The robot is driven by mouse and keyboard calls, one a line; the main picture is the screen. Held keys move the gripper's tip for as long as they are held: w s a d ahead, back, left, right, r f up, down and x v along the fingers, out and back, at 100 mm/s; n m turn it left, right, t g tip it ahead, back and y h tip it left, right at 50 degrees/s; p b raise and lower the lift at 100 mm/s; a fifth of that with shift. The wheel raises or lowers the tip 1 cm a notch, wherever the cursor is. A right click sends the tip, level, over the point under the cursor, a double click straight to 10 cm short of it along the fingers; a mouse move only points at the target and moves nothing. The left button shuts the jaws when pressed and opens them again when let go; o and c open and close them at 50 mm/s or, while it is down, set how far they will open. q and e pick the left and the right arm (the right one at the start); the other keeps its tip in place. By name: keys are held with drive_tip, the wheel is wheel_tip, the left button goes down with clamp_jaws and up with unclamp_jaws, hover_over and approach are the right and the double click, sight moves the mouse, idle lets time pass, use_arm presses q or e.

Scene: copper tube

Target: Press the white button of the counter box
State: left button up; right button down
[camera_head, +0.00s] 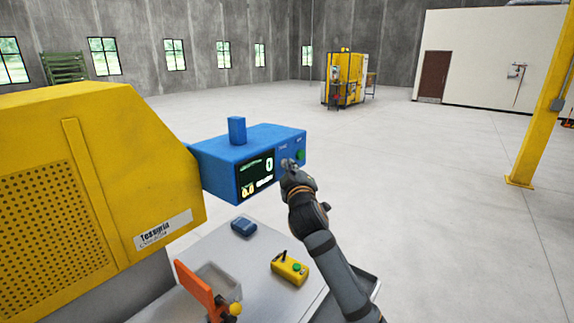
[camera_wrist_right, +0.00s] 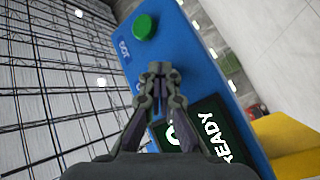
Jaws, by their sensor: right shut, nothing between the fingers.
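The blue counter box (camera_head: 222,163) has a dark display (camera_head: 255,174) on its front and a green button (camera_head: 301,154) at the right end. My right gripper (camera_head: 288,164) is at the front face, between the display and the green button. In the right wrist view the fingertips (camera_wrist_right: 160,72) are together and empty, over the blue face (camera_wrist_right: 190,65), with the green button (camera_wrist_right: 145,27) beyond them and the display (camera_wrist_right: 195,135) nearer. I cannot make out the white button; the fingers may cover it. Whether they touch the face I cannot tell. My left gripper is not in view.
A yellow machine housing (camera_head: 100,180) stands left of the box. Below are a grey table (camera_head: 255,265), a small blue device (camera_head: 243,227), a yellow control box with a green button (camera_head: 290,269) and an orange part (camera_head: 195,287). The floor to the right is open.

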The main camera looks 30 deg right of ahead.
drive_tip(key=shift+s, duration=0.1)
drive_tip(key=shift+s+d, duration=0.3)
drive_tip(key=shift+s, duration=0.45)
drive_tip(key=s, duration=0.1)
drive_tip(key=s+d+b, duration=0.1)
drive_tip(key=s, duration=0.1)
drive_tip(key=s+d+b, duration=0.1)
drive_tip(key=shift+s, duration=0.3)
drive_tip(key=shift+a, duration=0.1)
drive_tip(key=shift+f, duration=0.1)
